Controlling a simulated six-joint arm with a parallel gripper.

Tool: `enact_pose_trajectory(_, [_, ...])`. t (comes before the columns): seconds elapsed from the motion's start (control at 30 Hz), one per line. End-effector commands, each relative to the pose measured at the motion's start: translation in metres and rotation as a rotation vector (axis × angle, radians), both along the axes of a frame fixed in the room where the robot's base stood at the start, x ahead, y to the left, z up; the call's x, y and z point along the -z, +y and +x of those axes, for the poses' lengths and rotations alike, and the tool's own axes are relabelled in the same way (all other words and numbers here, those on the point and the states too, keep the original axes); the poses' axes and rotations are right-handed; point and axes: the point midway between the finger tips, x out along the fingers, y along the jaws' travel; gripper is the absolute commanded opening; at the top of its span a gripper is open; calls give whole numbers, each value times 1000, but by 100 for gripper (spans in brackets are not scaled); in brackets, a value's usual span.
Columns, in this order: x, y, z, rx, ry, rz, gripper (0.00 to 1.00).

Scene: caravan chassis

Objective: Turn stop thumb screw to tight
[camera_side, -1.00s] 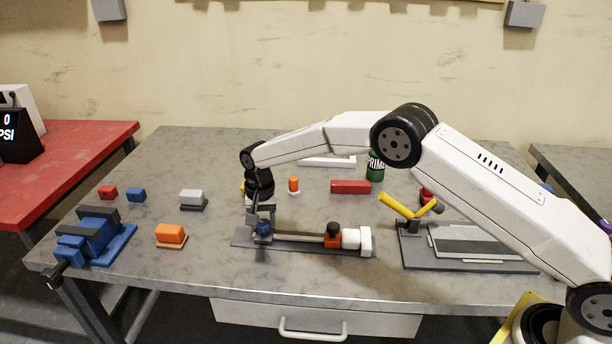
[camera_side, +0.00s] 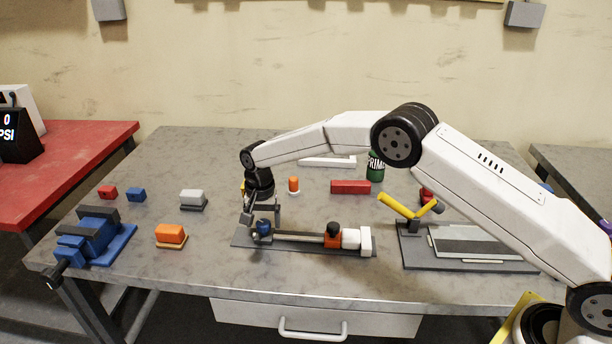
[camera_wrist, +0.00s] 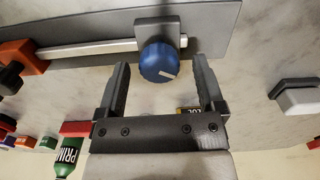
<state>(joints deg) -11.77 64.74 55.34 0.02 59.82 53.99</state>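The stop thumb screw is a round blue knob (camera_side: 263,227) at the left end of a rail on a dark base plate (camera_side: 290,246). In the wrist view the blue knob (camera_wrist: 159,63) shows a white pointer line slanting toward the lower right. It sits in a grey stop block (camera_wrist: 160,29) on the rail. My gripper (camera_side: 262,217) is above the knob. In the wrist view my gripper (camera_wrist: 161,66) is open, with one finger on each side of the knob and a visible gap to both. How far the fingertips are above the knob is unclear.
An orange block with a black knob (camera_side: 332,235) and a white piece (camera_side: 351,238) stand at the rail's right end. An orange block (camera_side: 171,234) and a blue vise (camera_side: 96,238) lie left. A fixture with a yellow handle (camera_side: 400,206) stands right.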

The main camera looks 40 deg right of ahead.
Motion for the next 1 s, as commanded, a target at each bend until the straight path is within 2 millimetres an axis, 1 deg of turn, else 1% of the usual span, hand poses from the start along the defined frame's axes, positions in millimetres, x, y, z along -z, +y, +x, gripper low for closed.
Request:
enact_pose_trajectory(0.2, [0,0,0,-1,1,0,87])
enact_pose_trajectory(0.37, [-7,0,0,-2,0,0,87])
enact_pose_trajectory(0.47, [-16,0,0,-1,-1,0,87])
enact_pose_trajectory(0.8, [-59,0,0,-1,-1,0,87])
enact_pose_trajectory(0.9, [-69,0,0,-1,-1,0,87])
enact_pose_trajectory(1.0, [-75,0,0,0,0,0,87])
